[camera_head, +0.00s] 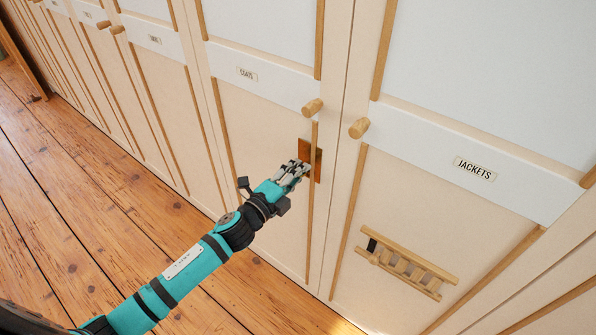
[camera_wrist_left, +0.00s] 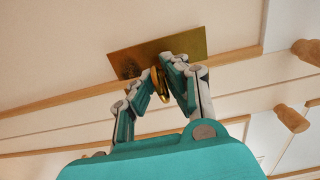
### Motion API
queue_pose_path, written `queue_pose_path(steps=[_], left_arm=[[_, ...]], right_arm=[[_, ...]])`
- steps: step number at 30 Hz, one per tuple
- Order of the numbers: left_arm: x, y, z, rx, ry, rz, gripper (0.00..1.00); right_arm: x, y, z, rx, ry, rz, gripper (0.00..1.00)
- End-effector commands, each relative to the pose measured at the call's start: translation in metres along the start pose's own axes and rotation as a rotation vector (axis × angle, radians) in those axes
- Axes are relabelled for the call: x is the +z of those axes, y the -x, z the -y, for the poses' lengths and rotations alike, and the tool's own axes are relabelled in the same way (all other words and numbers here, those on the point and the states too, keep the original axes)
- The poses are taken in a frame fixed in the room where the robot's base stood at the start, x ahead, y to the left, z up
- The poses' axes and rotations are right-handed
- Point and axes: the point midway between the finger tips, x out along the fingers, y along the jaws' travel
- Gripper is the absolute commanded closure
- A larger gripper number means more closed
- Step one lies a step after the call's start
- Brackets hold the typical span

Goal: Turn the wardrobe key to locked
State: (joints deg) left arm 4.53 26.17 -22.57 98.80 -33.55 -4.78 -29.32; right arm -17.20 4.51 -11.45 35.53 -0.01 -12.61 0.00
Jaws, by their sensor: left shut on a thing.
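The wardrobe's cream Coats door (camera_head: 262,125) has a brown metal lock plate (camera_head: 317,160) near its right edge, below a wooden knob. In the left wrist view the plate (camera_wrist_left: 213,43) is brassy, with a gold key (camera_wrist_left: 160,85) standing out from it. My left gripper (camera_head: 303,168) is at the plate. In the left wrist view its fingers (camera_wrist_left: 164,78) are closed around the key, which they partly hide. The keyhole and the key's exact angle cannot be made out. My right gripper is not in view.
The Coats knob (camera_head: 313,107) and Jackets knob (camera_head: 359,128) stick out near the plate. A small wooden ladder-like rack (camera_head: 408,268) is on the Jackets door, lower right. More wardrobe doors run to the left. The plank floor (camera_head: 95,195) is clear in front.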

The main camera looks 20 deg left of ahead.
Motion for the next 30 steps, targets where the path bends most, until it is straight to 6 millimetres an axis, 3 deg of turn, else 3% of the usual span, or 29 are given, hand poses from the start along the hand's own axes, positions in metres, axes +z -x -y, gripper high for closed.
queue_pose_path(steps=[30], left_arm=[[0.0017, -0.0004, 0.0018, -0.002, -0.034, 0.003, 1.00]], right_arm=[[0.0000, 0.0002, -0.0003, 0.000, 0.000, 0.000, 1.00]])
